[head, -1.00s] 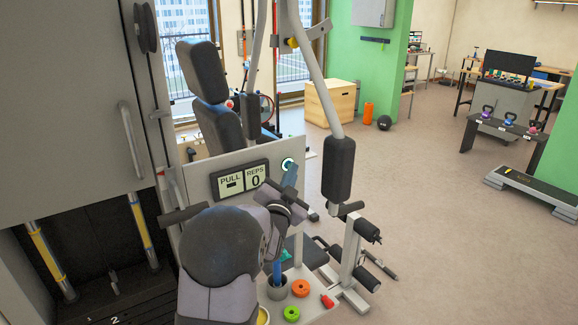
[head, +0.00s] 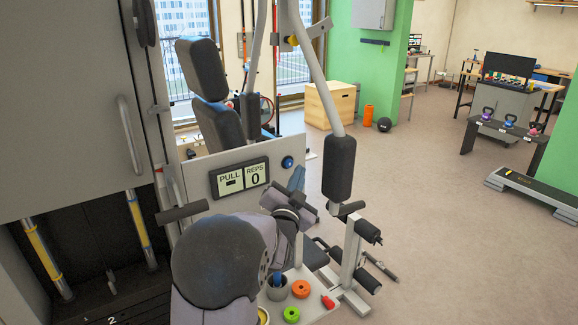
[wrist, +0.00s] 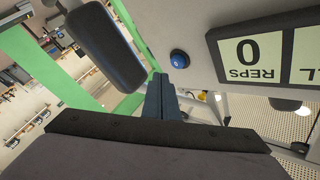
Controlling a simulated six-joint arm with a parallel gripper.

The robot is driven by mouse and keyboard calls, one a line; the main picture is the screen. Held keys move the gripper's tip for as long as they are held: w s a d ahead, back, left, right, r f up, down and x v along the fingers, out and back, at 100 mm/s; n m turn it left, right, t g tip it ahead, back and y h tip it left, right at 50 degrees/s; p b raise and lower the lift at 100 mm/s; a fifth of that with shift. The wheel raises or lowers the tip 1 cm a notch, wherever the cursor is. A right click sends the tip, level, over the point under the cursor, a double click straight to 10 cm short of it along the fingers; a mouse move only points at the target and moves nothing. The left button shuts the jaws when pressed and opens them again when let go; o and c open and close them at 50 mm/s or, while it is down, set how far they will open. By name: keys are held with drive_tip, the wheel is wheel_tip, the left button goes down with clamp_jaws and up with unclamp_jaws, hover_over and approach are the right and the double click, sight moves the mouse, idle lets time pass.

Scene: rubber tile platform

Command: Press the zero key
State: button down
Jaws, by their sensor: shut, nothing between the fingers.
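The zero key is a round blue button on the light grey panel, right of the display, in the head view (head: 287,162). It also shows in the wrist view (wrist: 179,58), with a small pale mark on its face. My gripper (head: 299,170) has blue fingers, and they are shut and empty. In the head view they sit just right of and below the key. In the wrist view the fingertips (wrist: 158,78) lie below and left of the key, apart from it in the picture. The exact depth gap cannot be told.
The display (head: 240,178) reads PULL with a dash and REPS 0. A padded lever (head: 338,170) hangs right of the key. Open floor lies at right.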

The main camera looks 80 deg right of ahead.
drive_tip(key=shift+s+a+b, duration=0.4)
drive_tip(key=shift+s+a, duration=0.85)
